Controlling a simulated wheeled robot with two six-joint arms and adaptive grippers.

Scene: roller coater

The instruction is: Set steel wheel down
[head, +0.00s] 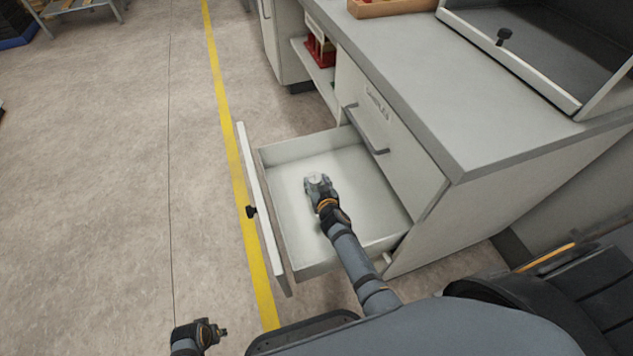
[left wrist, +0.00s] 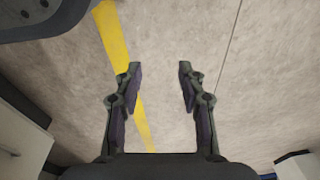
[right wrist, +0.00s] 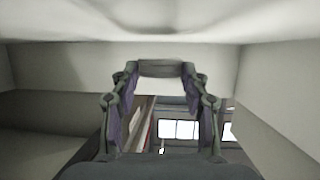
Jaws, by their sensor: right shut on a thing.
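My right gripper (head: 318,182) is inside the open drawer (head: 278,222), low over its pale floor. It is shut on the steel wheel (right wrist: 160,68), which shows in the right wrist view as a grey-green edge-on piece spanning the fingertips. In the head view the wheel is small and hard to tell from the fingers. I cannot tell whether it touches the drawer floor. My left gripper (left wrist: 158,72) is open and empty above the concrete floor. It also shows at the bottom of the head view (head: 221,331).
The drawer sticks out of a grey cabinet (head: 520,130), with its front panel (head: 262,205) and black knob on the left. Drawer walls surround my right gripper. A yellow line (head: 228,130) runs along the clear floor.

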